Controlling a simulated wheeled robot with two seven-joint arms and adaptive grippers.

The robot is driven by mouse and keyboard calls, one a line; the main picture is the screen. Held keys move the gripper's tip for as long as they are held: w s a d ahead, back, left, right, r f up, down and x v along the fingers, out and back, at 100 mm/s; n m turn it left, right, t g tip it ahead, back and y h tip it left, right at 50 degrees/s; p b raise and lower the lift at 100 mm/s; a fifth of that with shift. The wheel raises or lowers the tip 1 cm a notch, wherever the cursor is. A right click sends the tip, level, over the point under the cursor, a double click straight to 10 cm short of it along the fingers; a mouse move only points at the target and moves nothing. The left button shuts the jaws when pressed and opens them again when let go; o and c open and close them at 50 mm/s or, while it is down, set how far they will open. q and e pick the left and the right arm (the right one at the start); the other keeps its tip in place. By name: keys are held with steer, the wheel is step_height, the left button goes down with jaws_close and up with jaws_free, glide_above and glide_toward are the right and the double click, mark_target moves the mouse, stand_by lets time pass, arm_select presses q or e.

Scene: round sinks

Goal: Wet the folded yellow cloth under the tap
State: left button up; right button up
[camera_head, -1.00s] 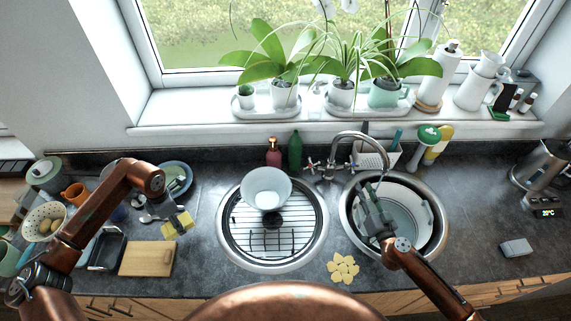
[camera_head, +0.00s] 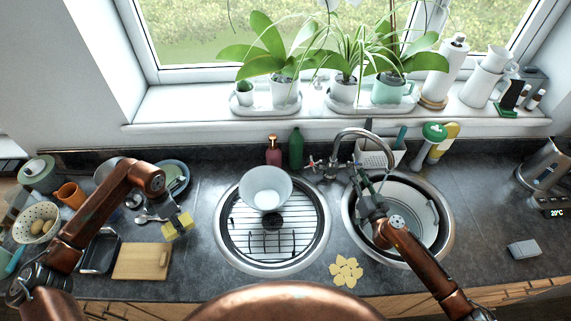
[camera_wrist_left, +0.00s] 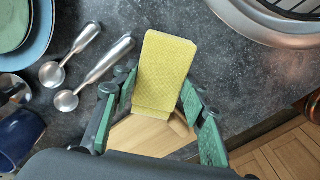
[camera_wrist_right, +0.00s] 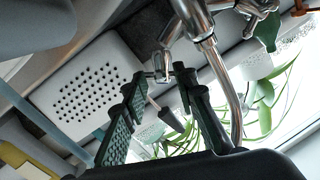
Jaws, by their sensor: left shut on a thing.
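The folded yellow cloth (camera_head: 178,228) is held over the counter left of the sinks. My left gripper (camera_head: 172,214) is shut on it; in the left wrist view the cloth (camera_wrist_left: 166,70) sticks out between the fingers. The chrome tap (camera_head: 362,133) stands behind and between the two round sinks, its spout arching toward the right sink (camera_head: 446,240). My right gripper (camera_head: 356,174) is over the left rim of that sink, near the tap. In the right wrist view its fingers (camera_wrist_right: 158,82) are apart, with a small chrome tap handle (camera_wrist_right: 162,66) just beyond the tips. I cannot tell whether water runs.
The left sink (camera_head: 226,245) holds a rack and a pale bowl (camera_head: 265,187). A white basin (camera_head: 420,232) sits in the right sink. A perforated white caddy (camera_head: 375,155), bottles and brushes stand behind.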

steer(key=shift+w, duration=0.2)
steer(key=shift+c, duration=0.4)
jaws_close()
arm_select(q)
steer(key=shift+r, duration=0.15)
